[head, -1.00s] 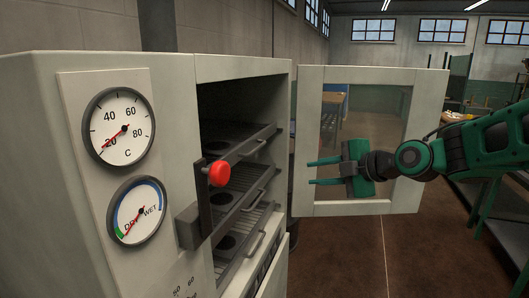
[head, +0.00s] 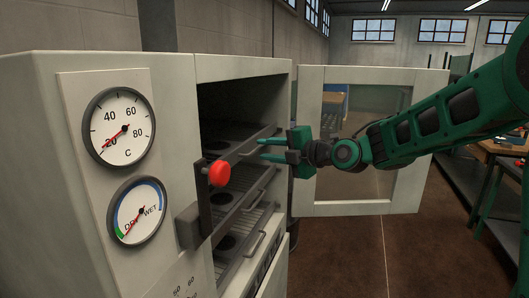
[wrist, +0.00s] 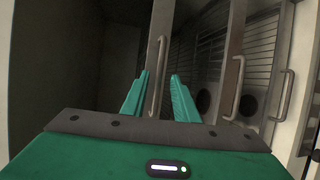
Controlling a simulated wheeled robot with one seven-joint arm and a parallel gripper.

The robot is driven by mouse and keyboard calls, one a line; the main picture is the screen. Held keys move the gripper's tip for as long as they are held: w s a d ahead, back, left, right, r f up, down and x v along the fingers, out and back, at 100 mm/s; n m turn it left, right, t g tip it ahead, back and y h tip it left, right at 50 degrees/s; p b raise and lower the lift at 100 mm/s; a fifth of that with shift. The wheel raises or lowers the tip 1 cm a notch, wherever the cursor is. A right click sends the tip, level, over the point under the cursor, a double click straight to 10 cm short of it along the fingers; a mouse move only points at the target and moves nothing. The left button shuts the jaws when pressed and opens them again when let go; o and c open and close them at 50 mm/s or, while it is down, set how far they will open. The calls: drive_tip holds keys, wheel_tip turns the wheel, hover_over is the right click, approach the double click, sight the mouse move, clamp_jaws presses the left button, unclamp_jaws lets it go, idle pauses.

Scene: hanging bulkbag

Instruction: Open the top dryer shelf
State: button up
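The dryer (head: 240,68) stands at the left with its windowed door (head: 308,190) swung open to the right. Inside are several dark slatted shelves with bar handles. The top shelf (head: 225,152) shows at the opening, and its handle shows in the wrist view (wrist: 157,82). My gripper (head: 264,150) is open in front of the top shelf, its green fingers pointing into the dryer. In the wrist view my gripper (wrist: 160,92) has its two fingertips apart, on either side of the top handle's line. Whether they touch the handle I cannot tell.
A red knob (head: 219,174) on a dark latch sticks out at the dryer's front left edge. Lower shelves (head: 236,225) with handles sit beneath. The open door is close behind my gripper. A workbench stands at the far right; the floor between is clear.

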drive_tip(key=shift+x, duration=0.8)
drive_tip(key=shift+c, duration=0.3)
clamp_jaws()
drive_tip(key=shift+s+f, duration=0.1)
drive_tip(key=shift+f, duration=0.05)
idle(0.5)
